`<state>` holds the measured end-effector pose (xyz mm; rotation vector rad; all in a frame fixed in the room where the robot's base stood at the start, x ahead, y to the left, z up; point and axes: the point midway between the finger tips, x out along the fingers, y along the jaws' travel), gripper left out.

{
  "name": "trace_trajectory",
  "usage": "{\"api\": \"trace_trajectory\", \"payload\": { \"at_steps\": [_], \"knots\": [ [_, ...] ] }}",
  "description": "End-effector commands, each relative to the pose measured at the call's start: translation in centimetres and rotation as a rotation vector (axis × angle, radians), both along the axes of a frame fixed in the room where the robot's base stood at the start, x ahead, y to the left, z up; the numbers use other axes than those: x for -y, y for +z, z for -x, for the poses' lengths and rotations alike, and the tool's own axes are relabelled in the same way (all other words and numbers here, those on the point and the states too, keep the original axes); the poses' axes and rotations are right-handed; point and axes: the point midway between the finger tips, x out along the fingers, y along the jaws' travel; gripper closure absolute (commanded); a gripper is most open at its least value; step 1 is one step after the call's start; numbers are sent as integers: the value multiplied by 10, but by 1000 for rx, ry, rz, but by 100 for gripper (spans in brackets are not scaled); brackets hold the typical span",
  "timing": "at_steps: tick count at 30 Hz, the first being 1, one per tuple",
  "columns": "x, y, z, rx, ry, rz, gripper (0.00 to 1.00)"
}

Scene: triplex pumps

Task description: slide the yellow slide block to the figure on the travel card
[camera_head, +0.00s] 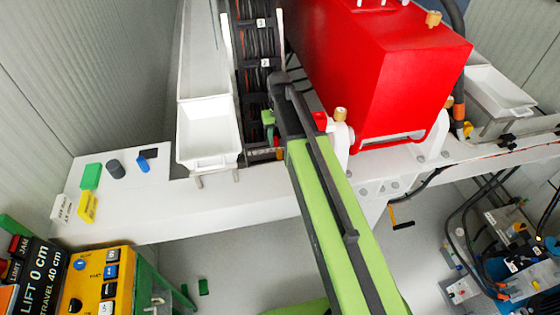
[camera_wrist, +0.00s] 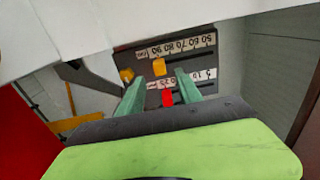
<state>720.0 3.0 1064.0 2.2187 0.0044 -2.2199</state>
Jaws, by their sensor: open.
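In the wrist view a dark panel (camera_wrist: 193,57) carries slots and white number scales that read upside down. The yellow slide block (camera_wrist: 159,66) sits just below the left part of the upper scale (camera_wrist: 180,46), near its high figures. A red block (camera_wrist: 167,97) sits lower on the panel. My gripper (camera_wrist: 160,80) is open, its green fingers spread on either side of the red block, with the yellow block just beyond the tips. In the head view a black board (camera_head: 40,280) reads LIFT 0 cm and TRAVEL 40 cm.
Another yellow piece (camera_wrist: 127,75) stands at the panel's left edge. In the head view a red pump housing (camera_head: 400,75) stands to the right of my arm, a white bin (camera_head: 208,160) to its left. Green, grey, blue and yellow pieces lie on the white ledge (camera_head: 140,205).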

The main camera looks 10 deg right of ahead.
Motion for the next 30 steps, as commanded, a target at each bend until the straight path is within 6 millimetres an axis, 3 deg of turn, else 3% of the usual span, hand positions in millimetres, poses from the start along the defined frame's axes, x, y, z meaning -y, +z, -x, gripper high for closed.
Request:
{"api": "trace_trajectory", "payload": {
  "at_steps": [1, 7, 11, 19, 29, 30],
  "knots": [
    [0, -22, 0, 0, 0, 0, 58],
    [1, -59, 0, 0, -1, 0, 58],
    [1, -69, 0, 0, -1, 0, 58],
    [1, -67, 0, 0, -2, 0, 58],
    [2, -67, 0, 0, -2, 0, 100],
    [2, -67, 0, 0, -2, 0, 100]
  ]
}}
